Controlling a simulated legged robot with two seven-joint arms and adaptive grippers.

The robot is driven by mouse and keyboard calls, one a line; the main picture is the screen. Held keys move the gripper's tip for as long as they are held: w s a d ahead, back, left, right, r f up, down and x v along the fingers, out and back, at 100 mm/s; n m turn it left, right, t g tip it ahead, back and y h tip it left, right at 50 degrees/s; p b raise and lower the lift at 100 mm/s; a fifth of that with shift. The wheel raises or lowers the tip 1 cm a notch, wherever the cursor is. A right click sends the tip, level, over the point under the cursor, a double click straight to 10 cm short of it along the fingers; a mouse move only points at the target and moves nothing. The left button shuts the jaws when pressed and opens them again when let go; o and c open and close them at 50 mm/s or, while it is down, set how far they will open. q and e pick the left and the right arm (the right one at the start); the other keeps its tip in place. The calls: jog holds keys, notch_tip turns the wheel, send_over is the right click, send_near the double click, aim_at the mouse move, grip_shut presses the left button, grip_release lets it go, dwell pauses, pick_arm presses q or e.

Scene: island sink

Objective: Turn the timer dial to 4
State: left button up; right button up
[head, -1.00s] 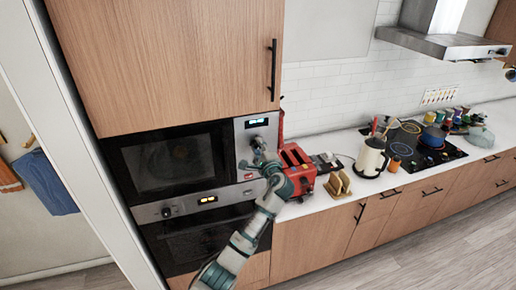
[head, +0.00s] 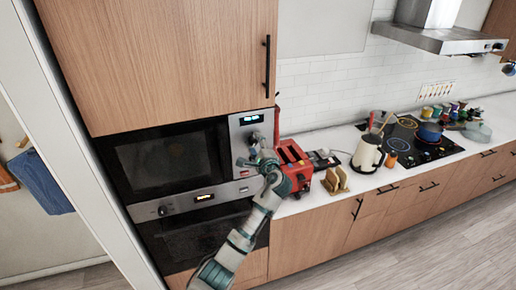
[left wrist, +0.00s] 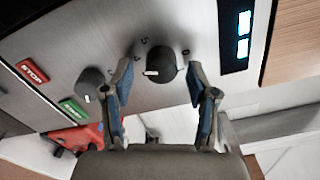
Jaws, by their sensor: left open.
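The microwave control panel (head: 240,130) has a lit display (head: 250,119) at its top. In the left wrist view the panel shows two dark round dials. The dial nearer the display (left wrist: 161,64) lies between the fingertips of my left gripper (left wrist: 158,82), with a pale mark on its edge. The second dial (left wrist: 90,82) is outside the fingers, beside the left finger. My left gripper (head: 254,160) is open in front of the panel, with gaps to the dial on both sides. My right gripper is not in view.
A red STOP button (left wrist: 32,72) and a green button (left wrist: 73,108) are on the panel. A red toaster (head: 293,165) stands close right of my gripper. A built-in oven (head: 200,240) is below. A kettle (head: 367,154) stands farther right on the counter.

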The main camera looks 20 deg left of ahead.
pick_arm(q)
jog(key=v, duration=1.1)
jog(key=shift+s+d, duration=0.2)
jog(key=shift+d, duration=0.2)
jog(key=shift+a+f, duration=0.1)
jog(key=shift+f, duration=0.05)
